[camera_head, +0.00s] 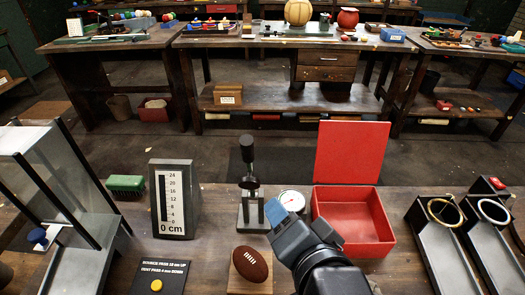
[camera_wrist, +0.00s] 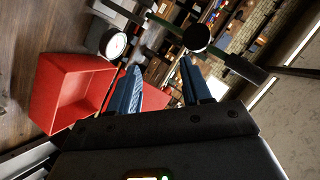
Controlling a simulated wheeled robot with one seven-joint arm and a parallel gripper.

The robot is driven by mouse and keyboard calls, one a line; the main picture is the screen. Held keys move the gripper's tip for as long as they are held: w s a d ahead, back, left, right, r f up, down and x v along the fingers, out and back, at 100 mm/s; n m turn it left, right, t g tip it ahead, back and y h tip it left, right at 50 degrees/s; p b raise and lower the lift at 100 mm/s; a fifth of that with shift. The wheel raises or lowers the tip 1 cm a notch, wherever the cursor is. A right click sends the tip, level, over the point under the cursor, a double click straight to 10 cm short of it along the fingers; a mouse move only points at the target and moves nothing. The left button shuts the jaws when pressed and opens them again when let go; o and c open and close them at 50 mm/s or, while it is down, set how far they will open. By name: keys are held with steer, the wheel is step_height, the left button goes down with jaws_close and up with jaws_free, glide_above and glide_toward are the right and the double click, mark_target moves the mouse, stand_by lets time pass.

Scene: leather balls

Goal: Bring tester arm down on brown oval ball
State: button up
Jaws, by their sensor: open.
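The tester (camera_head: 250,190) stands upright on the bench, with a black knob (camera_head: 247,142) at its top and a round white dial (camera_head: 291,201) at its right. The brown oval ball (camera_head: 251,264) rests on a wooden block in front of the tester. My gripper (camera_head: 284,210) is to the right of the tester and in front of the dial. In the wrist view, my gripper (camera_wrist: 159,77) has its blue fingers apart with nothing held between them. A round black knob (camera_wrist: 197,37) shows beyond the fingertips there, with a dark bar behind it. The ball is not visible in the wrist view.
An open red box (camera_head: 352,215) stands right of my gripper. A height gauge (camera_head: 172,200), a green brush (camera_head: 126,185) and a clear-sided ramp (camera_head: 70,200) are at the left. Two grey chutes (camera_head: 440,245) are at the right. A black sign (camera_head: 160,277) lies left of the ball.

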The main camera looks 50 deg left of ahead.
mark_target(248, 147)
steer(key=a+r+n+h, duration=0.1)
steer(key=a+r+h, duration=0.1)
steer(key=r, duration=0.3)
steer(key=s+a+r+n+g+h, duration=0.1)
steer(key=a+r+n+h, duration=0.1)
steer(key=a+r+h, duration=0.1)
steer(key=s+a+r+n+g+h, duration=0.1)
steer(key=a+r+n+h, duration=0.1)
steer(key=r, duration=0.4)
steer(key=shift+a+r+h, duration=0.3)
steer(key=shift+a+h, duration=0.2)
steer(key=shift+a, duration=0.2)
steer(key=shift+d+r, duration=0.1)
steer(key=shift+r, duration=0.3)
steer(key=shift+h, duration=0.3)
steer(key=shift+b+x, duration=0.7)
steer(key=shift+x, duration=3.15)
steer(key=shift+w, duration=0.2)
steer(key=shift+c, duration=0.3)
steer(key=shift+r, duration=0.1)
jaws_close()
